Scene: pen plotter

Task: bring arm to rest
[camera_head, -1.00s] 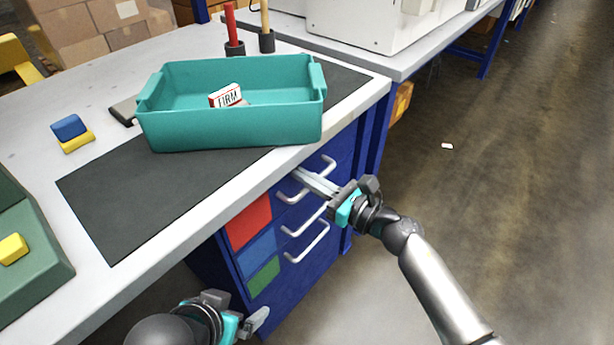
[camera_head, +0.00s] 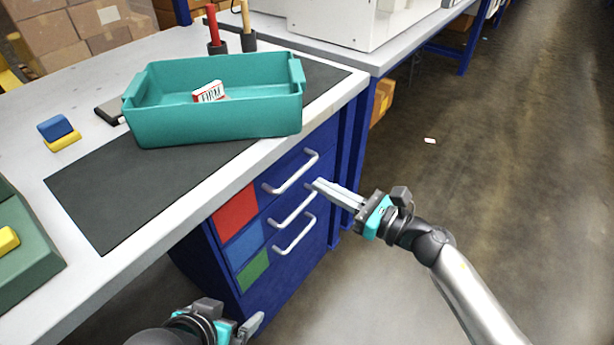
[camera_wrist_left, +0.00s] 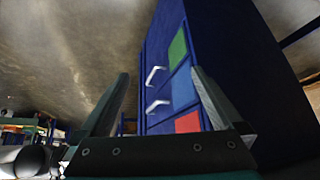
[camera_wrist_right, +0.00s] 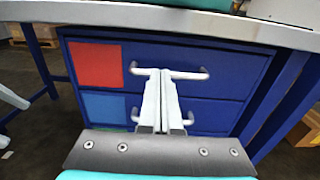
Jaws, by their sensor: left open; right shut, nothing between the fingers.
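My right gripper (camera_head: 318,186) is shut and empty, in front of the blue drawer cabinet (camera_head: 207,262) under the table. Its fingertips show near the drawer handles in the head view; in the right wrist view the closed fingers (camera_wrist_right: 162,75) overlap the top handle (camera_wrist_right: 196,74), and I cannot tell whether they touch it. My left gripper (camera_head: 255,325) is low at the bottom of the head view, beside the cabinet. In the left wrist view its two fingers (camera_wrist_left: 160,95) are spread open with nothing between them.
A teal bin (camera_head: 215,122) holding a white and red box (camera_head: 209,92) stands on a dark mat (camera_head: 105,205) on the table. Blue and yellow blocks (camera_head: 58,133) and a green tray (camera_head: 30,250) are at left.

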